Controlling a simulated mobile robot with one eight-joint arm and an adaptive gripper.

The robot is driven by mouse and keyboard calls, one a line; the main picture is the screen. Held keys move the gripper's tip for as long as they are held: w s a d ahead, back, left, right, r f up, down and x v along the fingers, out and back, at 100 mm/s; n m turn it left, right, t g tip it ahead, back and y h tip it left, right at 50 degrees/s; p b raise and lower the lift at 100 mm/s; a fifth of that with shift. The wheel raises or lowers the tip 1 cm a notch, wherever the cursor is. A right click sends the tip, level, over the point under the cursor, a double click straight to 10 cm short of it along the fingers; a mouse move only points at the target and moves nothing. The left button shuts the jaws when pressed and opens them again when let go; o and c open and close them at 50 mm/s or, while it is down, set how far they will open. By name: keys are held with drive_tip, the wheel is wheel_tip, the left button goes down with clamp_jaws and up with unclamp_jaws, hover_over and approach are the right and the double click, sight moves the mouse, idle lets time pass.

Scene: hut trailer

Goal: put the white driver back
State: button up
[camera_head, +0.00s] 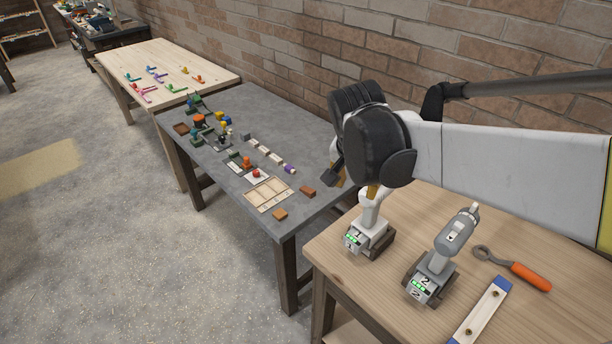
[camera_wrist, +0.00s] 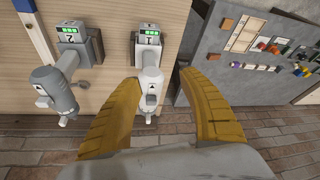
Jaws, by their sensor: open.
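The white driver (camera_head: 370,212) stands upright on a charging dock (camera_head: 354,240) marked 1 with green lights, near the left edge of the wooden bench. In the wrist view, the white driver (camera_wrist: 151,88) shows between my yellow fingers, closer to the left one. The dock (camera_wrist: 148,37) is just beyond it. My gripper (camera_head: 356,186) is open and sits over the top of the driver, hiding its upper part in the head view. In the wrist view, my gripper (camera_wrist: 160,78) shows a clear gap on the driver's right. I cannot tell whether the left finger touches it.
A grey driver (camera_head: 457,236) stands on a dock (camera_head: 422,285) marked 2, right of the white one. A spanner with an orange handle (camera_head: 530,276) and a blue-ended strip (camera_head: 480,313) lie farther right. A grey table (camera_head: 320,215) with small parts stands to the left.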

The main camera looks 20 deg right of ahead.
drive_tip(key=s+a+n+t+y, duration=0.1)
drive_tip(key=s+a+n+t, duration=0.1)
drive_tip(key=s+a+n, duration=0.2)
drive_tip(key=s+a+r+n+t+y, duration=0.1)
drive_tip(key=s+a+n, duration=0.3)
drive_tip(key=a, duration=0.5)
drive_tip(key=shift+s+a+n+t+y, duration=0.15)
drive_tip(key=shift+n+t+y, duration=0.45)
drive_tip(key=shift+n, duration=0.6)
wheel_tip(320, 180, down, 10)
drive_tip(key=b, duration=1)
drive_tip(key=shift+f, duration=0.15)
